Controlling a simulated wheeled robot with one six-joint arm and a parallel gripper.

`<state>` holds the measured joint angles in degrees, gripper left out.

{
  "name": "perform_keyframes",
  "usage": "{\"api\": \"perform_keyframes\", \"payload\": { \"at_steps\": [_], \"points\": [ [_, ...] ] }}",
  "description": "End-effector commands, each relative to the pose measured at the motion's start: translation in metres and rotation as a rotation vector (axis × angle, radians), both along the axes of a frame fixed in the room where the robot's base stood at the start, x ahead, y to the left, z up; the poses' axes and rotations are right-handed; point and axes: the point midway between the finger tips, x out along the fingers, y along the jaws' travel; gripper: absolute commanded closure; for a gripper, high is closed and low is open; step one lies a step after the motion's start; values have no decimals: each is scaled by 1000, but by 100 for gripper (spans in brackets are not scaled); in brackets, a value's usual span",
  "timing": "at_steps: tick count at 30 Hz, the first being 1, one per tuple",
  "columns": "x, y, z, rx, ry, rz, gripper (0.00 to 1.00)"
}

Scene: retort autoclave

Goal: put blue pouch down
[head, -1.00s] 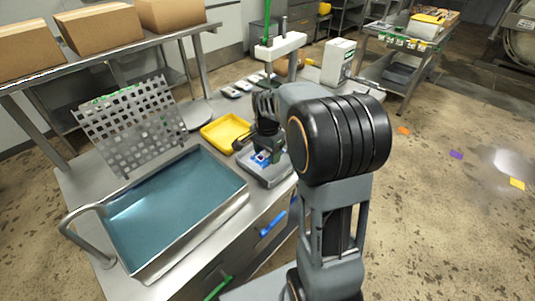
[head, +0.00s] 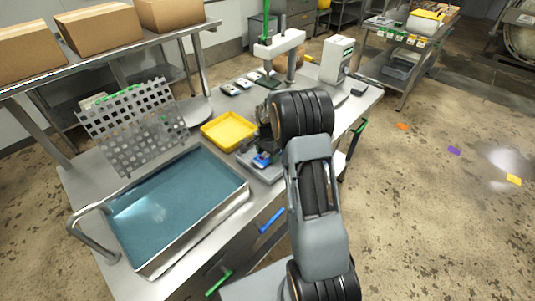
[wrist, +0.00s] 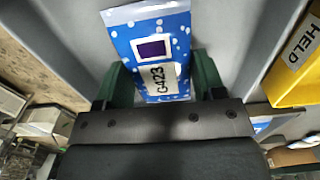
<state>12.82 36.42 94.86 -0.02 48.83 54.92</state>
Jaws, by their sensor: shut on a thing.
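The blue pouch (wrist: 178,42) has white dots, a dark purple square and a white label reading G423. My gripper (wrist: 163,78) is shut on it, with a green finger on each side of its lower part in the wrist view. In the head view the pouch (head: 262,160) shows as a small blue patch at my gripper, over a grey tray-like unit (head: 270,174) on the steel bench. My arm covers part of that spot. I cannot tell whether the pouch touches the surface under it.
A yellow tray (head: 229,131) lies just behind and left; its side reads HELD in the wrist view (wrist: 303,50). A steel basin (head: 190,222) and a perforated rack (head: 130,120) stand to the left. A white device (head: 337,60) stands at the back right.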

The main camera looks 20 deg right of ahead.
Motion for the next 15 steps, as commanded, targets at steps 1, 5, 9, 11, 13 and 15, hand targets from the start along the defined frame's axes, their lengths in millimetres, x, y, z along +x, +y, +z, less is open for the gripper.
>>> {"api": "perform_keyframes", "payload": {
  "at_steps": [1, 5, 9, 11, 13, 15],
  "points": [
    [0, 0, -4, 0, -1, 0, 66],
    [0, 0, -5, 0, -2, 0, 66],
    [0, 0, -6, 0, -2, 0, 66],
    [0, 0, -7, 0, -2, 0, 66],
    [0, 0, -10, 0, -2, 0, 66],
    [0, 0, -9, -1, -1, 0, 32]
  ]
}}
